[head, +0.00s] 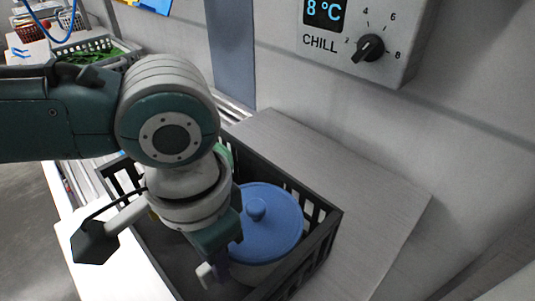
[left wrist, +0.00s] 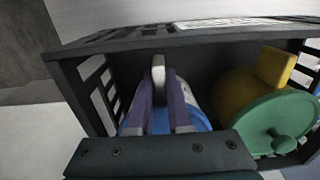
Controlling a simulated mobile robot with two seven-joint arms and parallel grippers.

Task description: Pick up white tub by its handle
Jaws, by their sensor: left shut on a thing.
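The white tub (head: 262,272) has a blue lid (head: 272,225) with a round knob and stands upright in a black slatted crate (head: 325,228). My left gripper (head: 215,272) is down inside the crate at the tub's left side, in the head view. In the left wrist view the two purple-grey fingers of my left gripper (left wrist: 160,95) are shut on the tub's pale handle, with the blue lid (left wrist: 200,117) behind them. The fingers hide much of the tub there. My right gripper is not in view.
A yellow tub (left wrist: 232,92) with a green lid (left wrist: 278,120) lies beside the white tub in the crate. A chill control box (head: 400,40) is on the wall above. Another crate with greens (head: 95,52) stands at the back left.

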